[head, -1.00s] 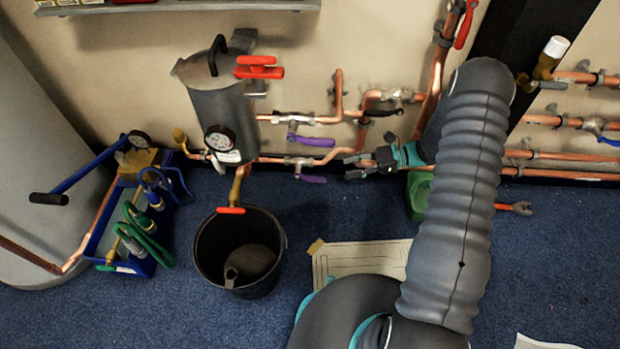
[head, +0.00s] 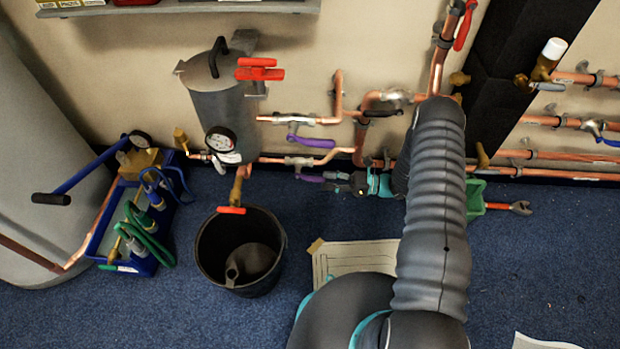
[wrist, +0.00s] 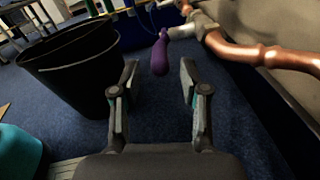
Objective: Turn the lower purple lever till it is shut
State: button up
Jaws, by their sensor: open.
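The lower purple lever (head: 309,178) hangs from a valve on the low copper pipe in the head view. It juts to the right, roughly along the pipe. In the wrist view the purple lever (wrist: 160,56) points towards me, its rounded end between and just beyond my fingertips. My gripper (head: 334,183) is open and just right of the lever's free end in the head view. In the wrist view my gripper (wrist: 159,66) has its two fingers apart, with nothing held between them. I see no contact with the lever.
The upper purple lever (head: 317,142) is on the pipe above. A black bucket (head: 205,252) stands on the floor to the left; the bucket (wrist: 60,75) is left of my fingers in the wrist view. Copper pipe (wrist: 262,57) runs along the wall at right. Blue floor lies below.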

aim_at(310, 179)
jog(key=a, duration=0.6)
jog(key=shift+w+a, duration=0.25)
jog(key=shift+a, duration=0.1)
grip_shut()
